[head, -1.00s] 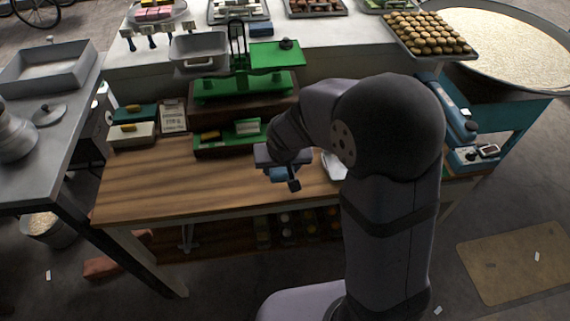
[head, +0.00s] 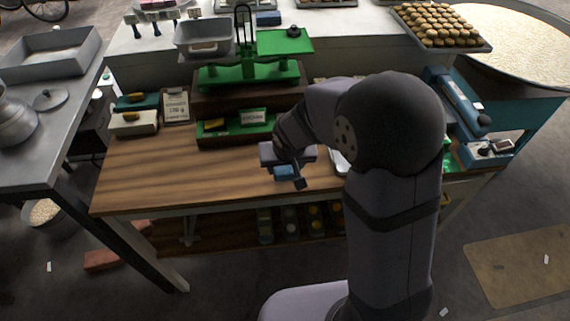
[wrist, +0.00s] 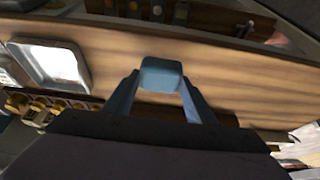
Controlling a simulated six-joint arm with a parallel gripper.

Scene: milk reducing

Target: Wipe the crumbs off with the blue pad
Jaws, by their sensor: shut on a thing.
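My gripper (head: 287,176) is shut on the blue pad (head: 284,171), at the front part of the wooden table (head: 160,180). In the wrist view the pad (wrist: 162,74) is a small blue block between the two fingertips, over the wood. I cannot tell whether the pad touches the table. I cannot make out any crumbs on the table; they may be too small, or hidden by my arm.
A green balance scale (head: 245,76) stands on a brown box at the back, with a green tray (head: 235,128) before it. A white tray (wrist: 60,64) lies beside the pad, mostly hidden by my arm in the head view. The table's left part is clear.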

